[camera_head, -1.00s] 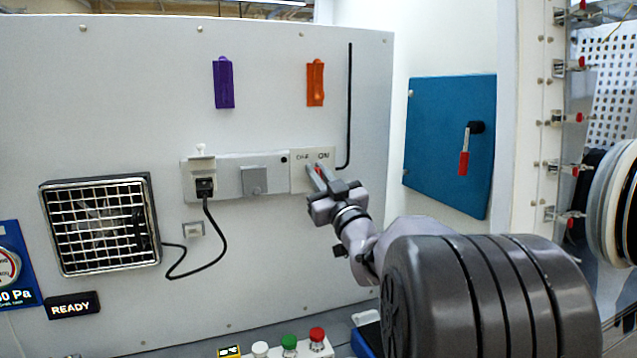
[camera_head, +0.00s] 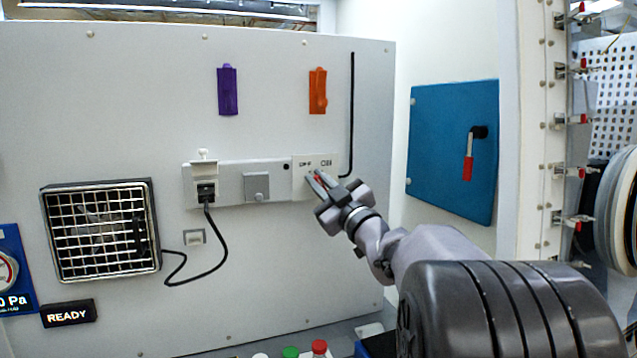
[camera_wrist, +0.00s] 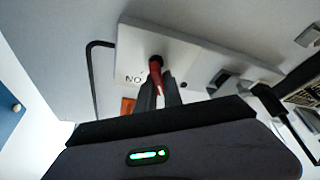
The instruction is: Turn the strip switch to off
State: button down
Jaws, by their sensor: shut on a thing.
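The power strip (camera_head: 226,182) is mounted on the grey wall panel. The switch plate (camera_head: 301,189) at its right end carries OFF on the left and ON on the right; the plate also shows in the wrist view (camera_wrist: 185,52). The switch lever (camera_wrist: 157,75) is red with a dark pivot in the wrist view. My gripper (camera_head: 315,180) reaches in from the lower right, its jaws shut on the lever; they also show in the wrist view (camera_wrist: 160,92). The fingers hide much of the lever, so I cannot tell its exact setting.
A black cord runs from the plug (camera_head: 206,192) in the strip to the fan grille (camera_head: 101,230). Purple (camera_head: 227,90) and orange (camera_head: 318,91) holders hang above. A blue panel with a red-handled lever (camera_head: 468,165) is at the right. Coloured buttons (camera_head: 290,352) stand below.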

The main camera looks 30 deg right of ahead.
jog(key=c, duration=1.5)
grip_release()
jog(key=p+v, duration=0.1)
jog(key=v, duration=1.6)
jog(key=shift+s, duration=0.15)
jog(key=shift+d, duration=0.1)
